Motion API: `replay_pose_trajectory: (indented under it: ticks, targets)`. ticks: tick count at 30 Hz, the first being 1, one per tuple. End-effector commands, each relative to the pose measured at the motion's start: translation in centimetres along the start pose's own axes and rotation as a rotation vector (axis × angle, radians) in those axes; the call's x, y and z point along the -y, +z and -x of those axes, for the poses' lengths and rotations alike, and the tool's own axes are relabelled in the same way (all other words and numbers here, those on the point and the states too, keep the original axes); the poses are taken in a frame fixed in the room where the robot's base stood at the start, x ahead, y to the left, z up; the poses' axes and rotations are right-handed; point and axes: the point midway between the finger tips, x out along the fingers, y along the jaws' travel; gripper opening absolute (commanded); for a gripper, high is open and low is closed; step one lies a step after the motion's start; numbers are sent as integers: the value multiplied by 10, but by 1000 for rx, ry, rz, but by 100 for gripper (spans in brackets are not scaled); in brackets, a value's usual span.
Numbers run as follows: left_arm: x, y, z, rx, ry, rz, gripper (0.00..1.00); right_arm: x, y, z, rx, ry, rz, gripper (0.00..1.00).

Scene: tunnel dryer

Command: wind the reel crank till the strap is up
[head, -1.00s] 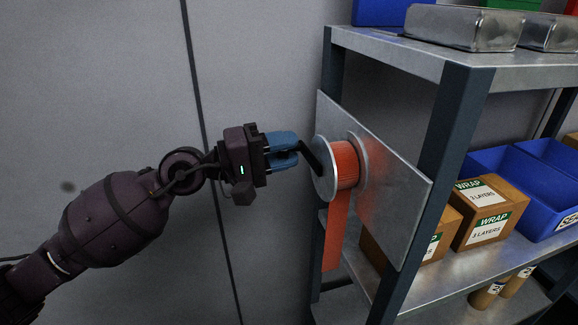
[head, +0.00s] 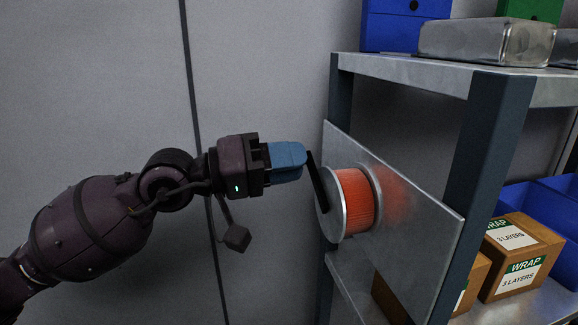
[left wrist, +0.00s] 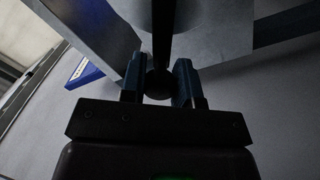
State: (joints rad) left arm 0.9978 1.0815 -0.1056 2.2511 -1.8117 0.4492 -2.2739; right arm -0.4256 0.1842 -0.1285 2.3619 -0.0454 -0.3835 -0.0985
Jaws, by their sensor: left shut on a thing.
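The reel (head: 357,203) has a pale metal flange and orange strap wound on it. It is mounted on a grey metal plate (head: 425,240) at the side of the shelf. No strap hangs below the reel in the head view. A black crank arm (head: 317,182) slants from the flange up and left to my left gripper (head: 300,158). In the left wrist view the gripper's two blue fingers (left wrist: 160,85) stand either side of the dark round crank handle (left wrist: 159,82), shut on it. My right gripper is not in view.
The metal shelf unit has dark uprights (head: 483,170). Cardboard wrap boxes (head: 520,255) and blue bins (head: 540,205) sit lower. The grey wall (head: 90,90) behind my left arm is bare.

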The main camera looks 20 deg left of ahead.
Motion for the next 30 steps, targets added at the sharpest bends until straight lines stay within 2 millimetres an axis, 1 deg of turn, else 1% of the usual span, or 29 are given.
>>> replay_pose_trajectory:
  ticks: [11, 12, 16, 25, 30]
  targets:
    - [-1, 0, 0, 1, 1, -3, 0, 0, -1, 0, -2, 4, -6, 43]
    - [-1, 0, 0, 1, 1, -2, 35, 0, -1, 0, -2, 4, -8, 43]
    - [0, 0, 0, 1, 0, -2, 54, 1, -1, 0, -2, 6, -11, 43]
    - [0, 0, 1, 1, 0, -1, 54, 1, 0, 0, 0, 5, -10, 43]
    - [3, 1, 13, 1, -4, 1, 54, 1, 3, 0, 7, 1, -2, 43]
